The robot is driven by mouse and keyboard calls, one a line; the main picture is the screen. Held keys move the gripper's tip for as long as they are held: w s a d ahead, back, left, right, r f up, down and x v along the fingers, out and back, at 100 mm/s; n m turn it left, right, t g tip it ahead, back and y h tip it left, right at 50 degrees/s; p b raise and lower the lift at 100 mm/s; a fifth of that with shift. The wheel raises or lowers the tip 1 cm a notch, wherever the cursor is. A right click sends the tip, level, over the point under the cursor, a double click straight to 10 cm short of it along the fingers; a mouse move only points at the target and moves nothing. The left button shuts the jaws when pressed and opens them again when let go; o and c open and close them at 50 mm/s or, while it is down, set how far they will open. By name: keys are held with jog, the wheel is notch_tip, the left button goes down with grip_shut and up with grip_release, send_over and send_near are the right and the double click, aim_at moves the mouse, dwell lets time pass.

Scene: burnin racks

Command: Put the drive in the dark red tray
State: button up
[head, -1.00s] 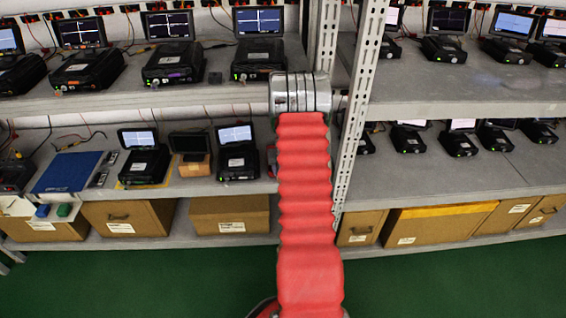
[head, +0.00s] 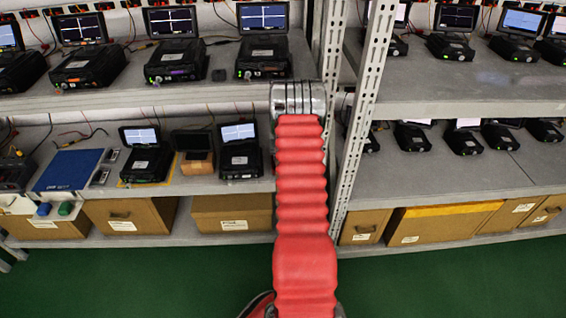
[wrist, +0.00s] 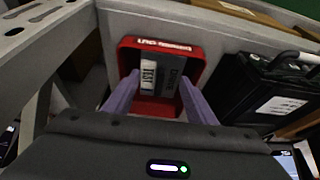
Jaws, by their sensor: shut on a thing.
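In the wrist view the drive (wrist: 164,76), a grey block with a white label, sits between the two purple fingers of my gripper (wrist: 158,84). My gripper is shut on it. The dark red tray (wrist: 193,50), with white lettering along its far edge, is directly beyond the fingertips. The drive overlaps the tray's inside in this view; I cannot tell whether it touches the tray floor. In the head view my arm hides the gripper, the drive and the tray.
A black burn-in unit (wrist: 275,92) with a handle stands close right of the tray. A perforated grey post (wrist: 40,28) is at the left. In the head view, a blue mat (head: 68,171) and a small monitor unit (head: 240,158) occupy the middle shelf left of my arm.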

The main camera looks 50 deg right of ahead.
jog(key=shift+s+d+f, duration=0.1)
jog(key=shift+d+f, duration=0.05)
jog(key=shift+f, duration=0.5)
jog(key=shift+f, duration=0.1)
jog(key=o, duration=1.2)
jog(key=shift+v, duration=6.1)
